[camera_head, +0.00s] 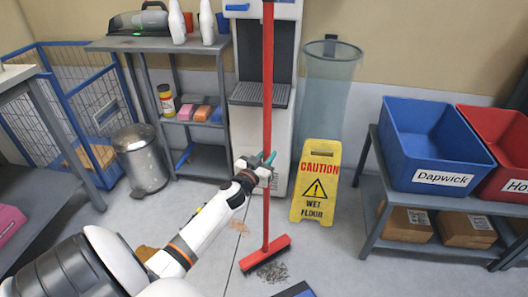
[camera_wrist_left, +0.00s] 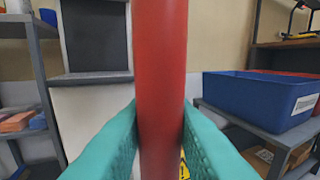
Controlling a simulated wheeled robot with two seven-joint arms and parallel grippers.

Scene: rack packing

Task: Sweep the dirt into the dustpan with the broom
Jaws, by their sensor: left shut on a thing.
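The red broom (camera_head: 267,100) stands nearly upright in the middle of the head view, its red head (camera_head: 265,252) down on the floor. My left gripper (camera_head: 264,162) is shut on the broom's handle. In the left wrist view its teal fingers sit on both sides of the red handle (camera_wrist_left: 161,70). A patch of grey dirt (camera_head: 272,271) lies on the floor just below the broom head. A dark flat thing with a blue edge (camera_head: 294,291), possibly the dustpan, is cut off at the bottom edge. My right gripper is not in view.
A yellow wet floor sign (camera_head: 316,182) stands right of the broom. A metal bin (camera_head: 140,160) and a grey shelf (camera_head: 205,162) are at left. A rack with a blue crate (camera_head: 432,147) and a red crate (camera_head: 505,150) is at right. Floor between is mostly clear.

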